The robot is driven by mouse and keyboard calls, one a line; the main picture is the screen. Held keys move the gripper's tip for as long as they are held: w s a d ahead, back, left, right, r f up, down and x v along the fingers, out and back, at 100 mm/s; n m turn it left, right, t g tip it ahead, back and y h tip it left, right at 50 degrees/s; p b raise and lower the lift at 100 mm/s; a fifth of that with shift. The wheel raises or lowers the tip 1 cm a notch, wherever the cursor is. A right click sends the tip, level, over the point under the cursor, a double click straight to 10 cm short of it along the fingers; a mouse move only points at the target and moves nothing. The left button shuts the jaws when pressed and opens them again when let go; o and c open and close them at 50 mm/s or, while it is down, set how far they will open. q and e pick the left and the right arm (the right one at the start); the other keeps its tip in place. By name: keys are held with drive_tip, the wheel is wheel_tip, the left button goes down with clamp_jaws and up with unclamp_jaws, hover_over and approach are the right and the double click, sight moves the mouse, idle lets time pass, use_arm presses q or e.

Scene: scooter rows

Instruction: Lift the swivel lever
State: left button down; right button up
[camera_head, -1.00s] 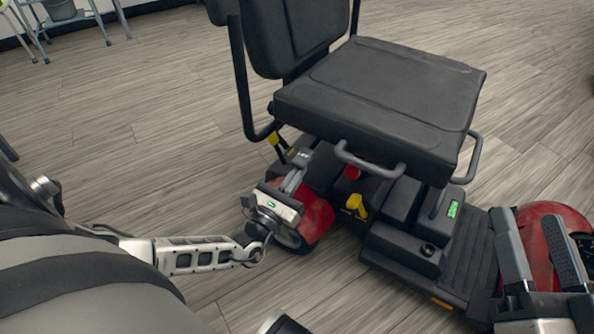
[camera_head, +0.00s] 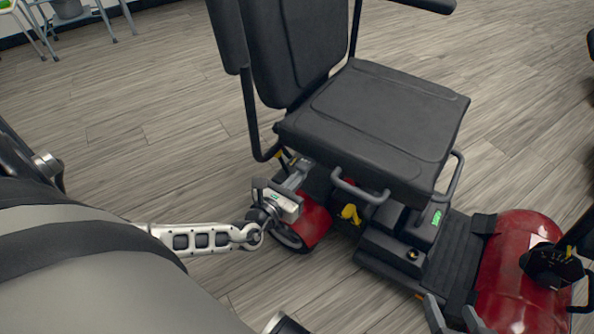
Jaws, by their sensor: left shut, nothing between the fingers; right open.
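The red-and-black mobility scooter has a black seat (camera_head: 370,120), turned at an angle. A small yellow-marked lever (camera_head: 285,156) shows under the seat's left rear edge, partly hidden by the seat and armrest bar. A yellow lever (camera_head: 349,213) sits lower on the base, below the seat front. I cannot tell for sure which is the swivel lever. My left gripper (camera_head: 299,173) is shut and empty, reaching under the seat's left side, just below the yellow-marked lever; its fingertips are partly in shadow. My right gripper (camera_head: 454,312) is open and empty at the bottom edge, beside the footboard.
Grey tube handles (camera_head: 358,190) stick out under the seat's front edge. The scooter's red front (camera_head: 515,275) and dark dial console (camera_head: 552,265) are at the right. A chair and stool legs (camera_head: 75,15) stand far back left. The wooden floor is clear at left.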

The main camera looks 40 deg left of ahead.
drive_tip(key=shift+f, duration=0.2)
idle(0.3)
use_arm(q)
wheel_tip(320, 180, down, 4)
drive_tip(key=s+b, duration=0.1)
drive_tip(key=b, duration=0.4)
drive_tip(key=s+p, duration=0.3)
drive_tip(key=s, duration=0.7)
drive_tip(key=shift+r, duration=0.4)
use_arm(e)
drive_tip(key=shift+a+r+t+y, duration=0.35)
drive_tip(key=shift+r+t+y, duration=0.05)
drive_tip(key=shift+r, duration=0.4)
use_arm(q)
drive_tip(key=shift+s, duration=0.1)
